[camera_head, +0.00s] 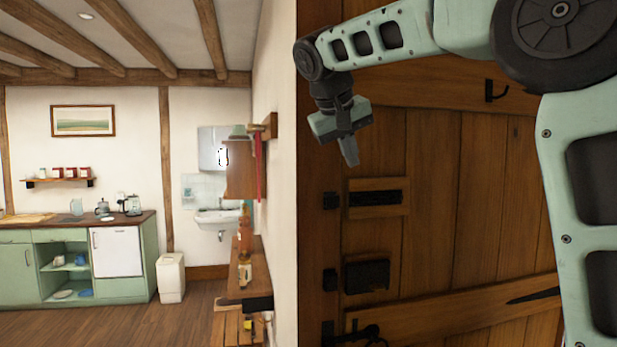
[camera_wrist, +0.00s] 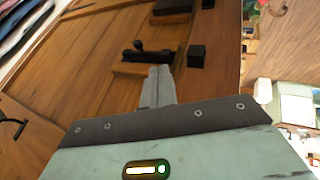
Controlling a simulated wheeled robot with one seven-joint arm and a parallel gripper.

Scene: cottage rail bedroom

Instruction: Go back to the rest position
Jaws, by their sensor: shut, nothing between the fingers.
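My gripper (camera_head: 350,152) hangs at the end of my raised arm in the head view, pointing down in front of a wooden plank door. Its fingers are shut with nothing between them. In the wrist view my gripper (camera_wrist: 160,72) also shows with its fingers together, in front of the door's bolt (camera_wrist: 146,52). In the head view the door (camera_head: 440,160) fills the right half, with a black bolt (camera_head: 376,198) below and right of the fingertips. I cannot tell how far the fingers are from the door.
A black lock box (camera_head: 367,275) and a hook (camera_head: 495,91) are on the door. Left of the door, a wooden wall shelf (camera_head: 247,275) juts out. Farther back stand a green counter (camera_head: 65,262), a white bin (camera_head: 171,278) and a sink (camera_head: 218,217). Open wood floor (camera_head: 130,325) lies left.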

